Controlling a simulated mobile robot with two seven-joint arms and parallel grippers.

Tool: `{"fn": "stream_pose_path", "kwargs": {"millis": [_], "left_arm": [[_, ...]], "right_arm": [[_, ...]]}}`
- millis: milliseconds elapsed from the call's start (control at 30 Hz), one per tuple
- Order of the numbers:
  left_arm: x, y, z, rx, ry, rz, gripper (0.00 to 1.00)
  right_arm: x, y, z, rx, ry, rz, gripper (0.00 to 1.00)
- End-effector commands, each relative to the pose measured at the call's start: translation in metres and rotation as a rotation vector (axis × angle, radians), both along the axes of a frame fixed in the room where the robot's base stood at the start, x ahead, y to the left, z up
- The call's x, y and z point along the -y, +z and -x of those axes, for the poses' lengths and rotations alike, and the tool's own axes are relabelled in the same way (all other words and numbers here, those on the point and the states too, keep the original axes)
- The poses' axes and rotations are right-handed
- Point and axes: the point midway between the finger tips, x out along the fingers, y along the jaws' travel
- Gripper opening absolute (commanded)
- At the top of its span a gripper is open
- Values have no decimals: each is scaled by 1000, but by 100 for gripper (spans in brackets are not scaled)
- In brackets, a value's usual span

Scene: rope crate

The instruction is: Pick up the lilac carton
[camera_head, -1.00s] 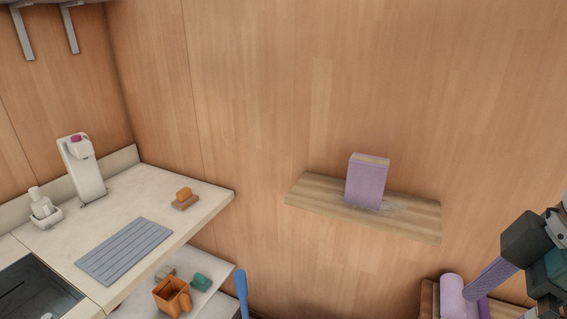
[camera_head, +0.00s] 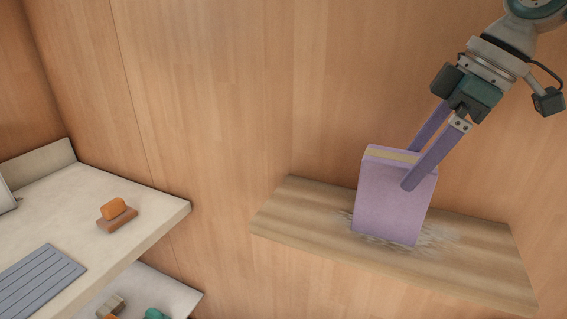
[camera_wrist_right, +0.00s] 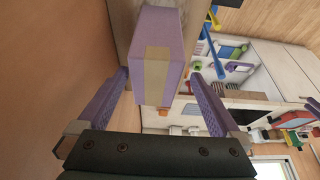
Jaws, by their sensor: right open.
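The lilac carton (camera_head: 390,205) stands upright on a wooden wall shelf (camera_head: 290,215) in the head view, with a tan strip along its top. My right gripper (camera_head: 409,168) is open at the carton's top, one purple finger in front of it and the other behind. In the right wrist view the carton (camera_wrist_right: 178,50) lies between the open fingers of the right gripper (camera_wrist_right: 158,85), with a visible gap on each side. My left gripper is not in view.
A lower shelf (camera_head: 170,295) holds small items. The wooden wall is close behind the carton.

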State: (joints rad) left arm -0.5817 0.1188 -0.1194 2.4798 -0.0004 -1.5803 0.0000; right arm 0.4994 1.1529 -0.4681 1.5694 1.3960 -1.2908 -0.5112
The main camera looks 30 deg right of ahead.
Motion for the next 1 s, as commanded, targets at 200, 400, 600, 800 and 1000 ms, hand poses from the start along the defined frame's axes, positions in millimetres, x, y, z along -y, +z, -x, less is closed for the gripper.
{"fn": "stream_pose_path", "kwargs": {"millis": [200, 400, 600, 800, 1000], "left_arm": [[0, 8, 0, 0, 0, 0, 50], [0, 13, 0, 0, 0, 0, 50], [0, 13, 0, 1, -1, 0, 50], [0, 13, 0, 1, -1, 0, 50], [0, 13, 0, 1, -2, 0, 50]], "right_arm": [[-4, -19, -8, 0, -1, -2, 100], [-9, -48, -18, 0, -1, -2, 100], [-10, -57, -20, 1, 1, 3, 100], [-10, -56, -20, 1, 1, 3, 91], [-10, -56, -20, 1, 1, 3, 68]]}}
